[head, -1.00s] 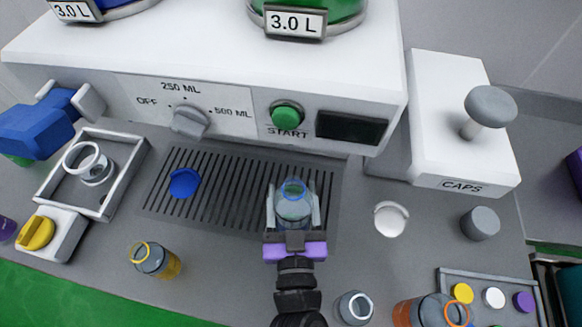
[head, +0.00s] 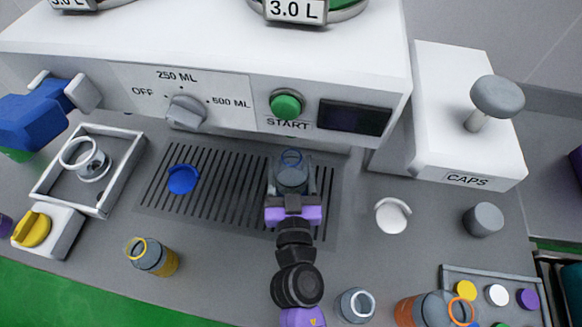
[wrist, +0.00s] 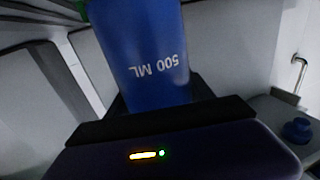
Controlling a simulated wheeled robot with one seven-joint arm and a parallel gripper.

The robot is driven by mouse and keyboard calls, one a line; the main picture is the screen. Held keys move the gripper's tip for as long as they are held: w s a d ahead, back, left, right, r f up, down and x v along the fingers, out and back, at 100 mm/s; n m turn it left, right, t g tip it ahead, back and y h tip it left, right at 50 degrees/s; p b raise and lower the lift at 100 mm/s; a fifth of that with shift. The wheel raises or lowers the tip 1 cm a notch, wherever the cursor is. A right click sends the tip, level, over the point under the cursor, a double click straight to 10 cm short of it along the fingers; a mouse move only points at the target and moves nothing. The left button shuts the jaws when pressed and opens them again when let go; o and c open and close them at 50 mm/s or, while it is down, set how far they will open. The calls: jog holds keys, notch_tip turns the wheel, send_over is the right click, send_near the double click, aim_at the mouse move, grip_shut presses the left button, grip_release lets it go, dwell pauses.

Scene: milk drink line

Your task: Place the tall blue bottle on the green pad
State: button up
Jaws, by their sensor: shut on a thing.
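My gripper (head: 292,196) is shut on the tall blue bottle (head: 290,177). In the head view the bottle looks clear from above, with a blue ring at its mouth, and is over the right part of the dark slotted grate. In the wrist view its blue body (wrist: 146,50) fills the upper middle, with "500 ML" upside down. I cannot tell whether its base touches the grate. I cannot make out a green pad clearly. A small green patch (head: 17,155) shows at the far left, under a blue fixture.
The white machine with a dial (head: 186,112) and green START button (head: 286,104) stands just behind the bottle. A blue disc (head: 182,179) lies on the grate's left. A yellow-ringed bottle (head: 153,257) stands front left, a white disc (head: 392,215) right.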

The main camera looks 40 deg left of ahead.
jog(key=o, duration=1.3)
jog(key=shift+f, duration=0.1)
jog(key=shift+b+v, duration=1.25)
jog(key=shift+v, duration=4.75)
jog(key=shift+r, duration=0.2)
